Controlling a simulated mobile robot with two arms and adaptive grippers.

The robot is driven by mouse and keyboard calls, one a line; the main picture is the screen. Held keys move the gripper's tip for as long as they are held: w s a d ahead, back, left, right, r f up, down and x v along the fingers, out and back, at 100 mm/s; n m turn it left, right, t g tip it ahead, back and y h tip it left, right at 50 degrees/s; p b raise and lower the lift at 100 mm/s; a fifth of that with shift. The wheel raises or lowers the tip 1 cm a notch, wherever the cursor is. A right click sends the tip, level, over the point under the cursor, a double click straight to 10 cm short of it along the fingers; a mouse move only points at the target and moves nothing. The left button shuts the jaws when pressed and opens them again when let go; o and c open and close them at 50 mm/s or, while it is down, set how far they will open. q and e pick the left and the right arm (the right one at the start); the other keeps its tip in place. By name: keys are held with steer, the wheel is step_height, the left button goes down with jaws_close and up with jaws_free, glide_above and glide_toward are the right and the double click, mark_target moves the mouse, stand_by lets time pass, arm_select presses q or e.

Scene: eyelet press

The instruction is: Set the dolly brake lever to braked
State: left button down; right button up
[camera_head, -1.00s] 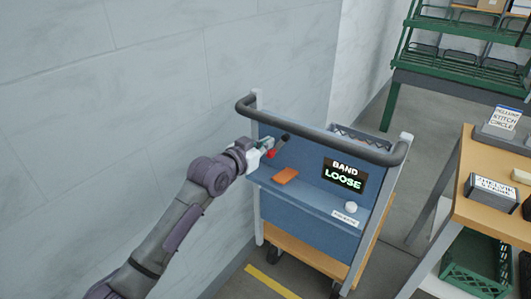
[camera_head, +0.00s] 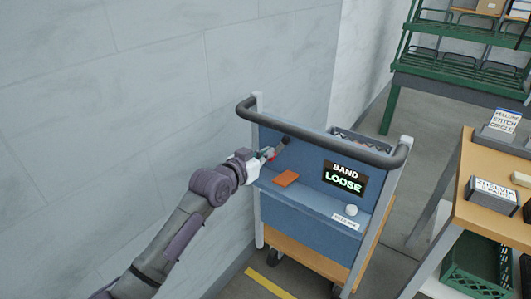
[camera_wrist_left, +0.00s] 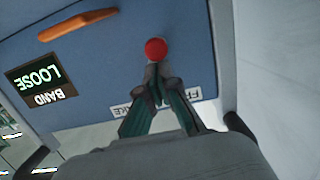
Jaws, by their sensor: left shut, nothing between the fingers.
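The dolly (camera_head: 315,222) is a blue-panelled cart with a dark push bar, standing by the wall. Its brake lever shows a red part (camera_head: 273,155) at the panel's upper left, largely covered by my gripper. In the left wrist view a red round knob (camera_wrist_left: 156,49) stands out from the blue panel. My left gripper (camera_head: 267,154) is shut and empty, its fingertips right beside the red knob; I cannot tell whether they touch it. Its fingers partly cover two white labels, one reading "...AKE" (camera_wrist_left: 122,110), the other starting "FR" (camera_wrist_left: 194,95). The right gripper is out of view.
A display (camera_head: 344,178) on the panel reads "BAND LOOSE". An orange piece (camera_head: 286,178) and a white round knob (camera_head: 351,210) sit nearby. The push bar (camera_head: 320,143) runs above the lever. The wall is close at left; a wooden table (camera_head: 480,205) stands at right.

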arm_select(q)
steer(key=shift+n, duration=0.3)
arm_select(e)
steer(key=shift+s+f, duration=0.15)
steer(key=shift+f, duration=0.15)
arm_select(q)
steer(key=shift+s+d+f+n+p, duration=0.25)
steer(key=shift+n+p, duration=0.25)
steer(key=shift+n, duration=0.2)
steer(key=shift+s+d+f+n+h, duration=0.1)
steer(key=shift+d+f+n+h, duration=0.1)
steer(key=shift+n+h, duration=0.35)
steer(key=shift+s+d+f+n+g, duration=0.1)
steer(key=shift+s+d+n+g, duration=0.1)
steer(key=shift+n, duration=0.45)
steer(key=shift+s+d+f+n+g, duration=0.1)
steer(key=shift+d+n, duration=0.05)
steer(key=shift+n, duration=0.45)
steer(key=n, duration=0.1)
steer(key=d+n+h, duration=0.1)
steer(key=n, duration=0.1)
steer(key=shift+s, duration=0.3)
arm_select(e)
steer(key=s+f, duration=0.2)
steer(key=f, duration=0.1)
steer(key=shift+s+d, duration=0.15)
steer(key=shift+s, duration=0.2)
arm_select(q)
steer(key=shift+a, duration=0.1)
steer(key=v, duration=1.2)
